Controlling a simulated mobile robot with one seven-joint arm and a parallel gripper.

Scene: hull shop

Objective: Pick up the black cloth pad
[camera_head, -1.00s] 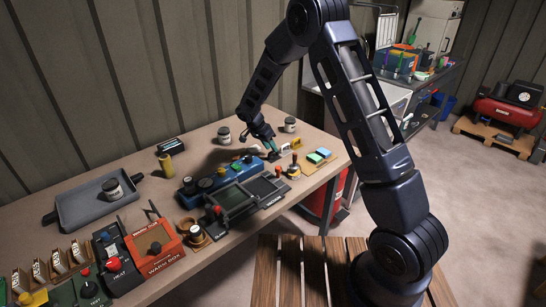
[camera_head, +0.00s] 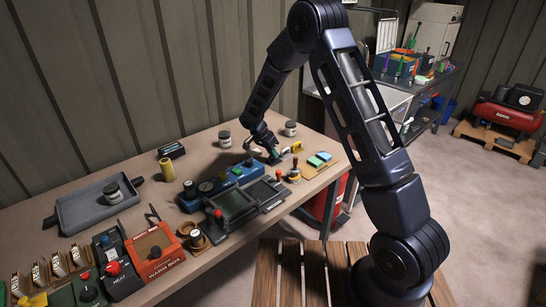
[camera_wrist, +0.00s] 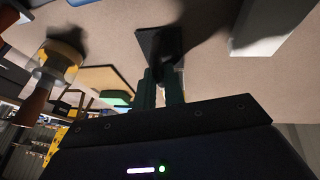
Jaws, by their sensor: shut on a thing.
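My gripper (camera_head: 273,155) is low over the right part of the long bench, its fingers pointing down. In the wrist view its two dark green fingers (camera_wrist: 163,84) are close together, with a flat black pad (camera_wrist: 158,46) at their tips. The gripper is shut on this black cloth pad. The pad's near part is hidden behind the fingers, and it casts a shadow on the bench top. I cannot tell whether its far edge touches the bench. In the head view the pad is too small and dark to make out clearly.
Green and blue blocks on a tan board (camera_head: 318,166) lie right of the gripper. Jars (camera_head: 290,128) stand behind.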

